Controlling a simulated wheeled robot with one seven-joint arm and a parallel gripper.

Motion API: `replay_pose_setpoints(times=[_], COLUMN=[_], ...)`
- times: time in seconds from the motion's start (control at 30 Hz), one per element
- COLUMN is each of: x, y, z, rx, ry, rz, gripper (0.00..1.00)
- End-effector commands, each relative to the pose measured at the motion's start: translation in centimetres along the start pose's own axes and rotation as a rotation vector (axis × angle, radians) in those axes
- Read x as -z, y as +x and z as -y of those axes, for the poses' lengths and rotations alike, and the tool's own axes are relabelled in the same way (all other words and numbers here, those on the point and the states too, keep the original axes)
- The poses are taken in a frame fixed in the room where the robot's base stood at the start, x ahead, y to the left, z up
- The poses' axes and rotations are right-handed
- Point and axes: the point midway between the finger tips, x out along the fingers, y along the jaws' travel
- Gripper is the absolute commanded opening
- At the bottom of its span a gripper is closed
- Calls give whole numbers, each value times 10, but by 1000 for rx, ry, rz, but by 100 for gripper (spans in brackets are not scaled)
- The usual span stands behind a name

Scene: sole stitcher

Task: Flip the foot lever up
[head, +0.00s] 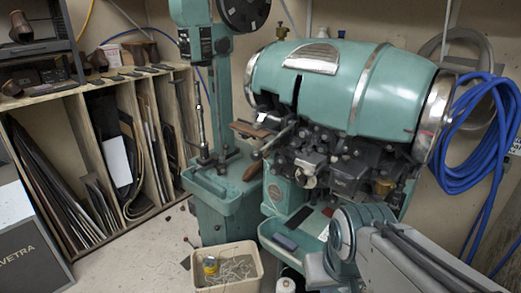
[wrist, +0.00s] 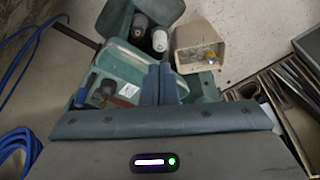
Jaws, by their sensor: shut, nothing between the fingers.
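The teal sole stitcher (head: 345,85) stands at centre right in the head view, with dark metal mechanisms under its barrel-shaped top. A lever with a brown handle (head: 252,171) juts out to the left of these mechanisms. I cannot tell for sure whether it is the foot lever. My gripper (wrist: 159,69) shows in the wrist view with its two blue-grey fingers together and nothing between them. It is above or in front of a teal tray (wrist: 118,60), and no lever shows at its fingertips. In the head view my gripper is hidden or out of frame.
A beige bin (head: 228,274) with scraps and a yellow can stands on the floor; it also shows in the wrist view (wrist: 192,38). A wooden rack (head: 75,92) with sheets is at left. A blue hose (head: 480,140) hangs at right. Bottles (wrist: 160,38) stand near the tray.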

Motion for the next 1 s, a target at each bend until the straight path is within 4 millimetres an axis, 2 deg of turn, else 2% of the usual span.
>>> replay_pose_setpoints(times=[0.4,0.57,0.77,0.87,1.0], x=[0,-5,-4,8,40], y=[0,9,26,29,28], z=[1,12,54,77,99], rx=[4,77,324,474,693], ry=[5,116,495,718,1031], rz=[3,73,289,408,560], gripper=[0,0,0,0,0])
